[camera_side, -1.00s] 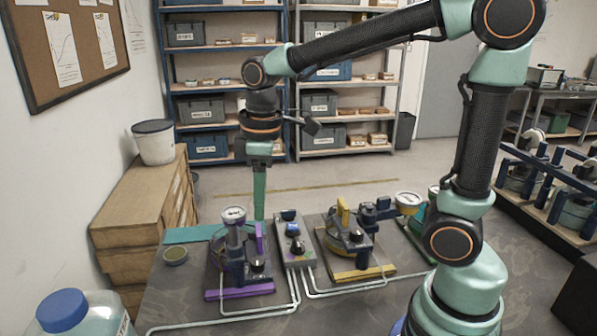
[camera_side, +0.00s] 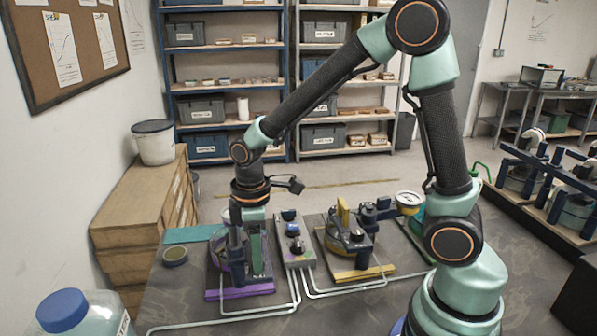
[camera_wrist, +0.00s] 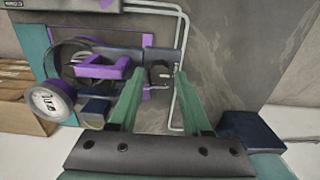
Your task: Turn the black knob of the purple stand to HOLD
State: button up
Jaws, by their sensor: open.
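The purple stand (camera_side: 240,292) is on the left part of the table, with a dark upright post and a ring-shaped body. Its black knob (camera_wrist: 160,73) shows in the wrist view between the two green fingertips. My gripper (camera_wrist: 158,77) is open, with a finger on each side of the knob in that view and visible space between. In the side view my gripper (camera_side: 256,264) points down at the stand's front right and hides most of the knob. I cannot tell how far the fingers reach down around the knob. No HOLD mark is legible.
A grey control box (camera_side: 295,255) with its own knob stands just right of the purple stand. A yellow stand (camera_side: 358,274) is farther right. White pipes (camera_side: 262,312) run along the front. A small round tin (camera_side: 175,255) sits at the left.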

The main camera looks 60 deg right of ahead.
jog(key=shift+f, duration=0.55)
grip_shut()
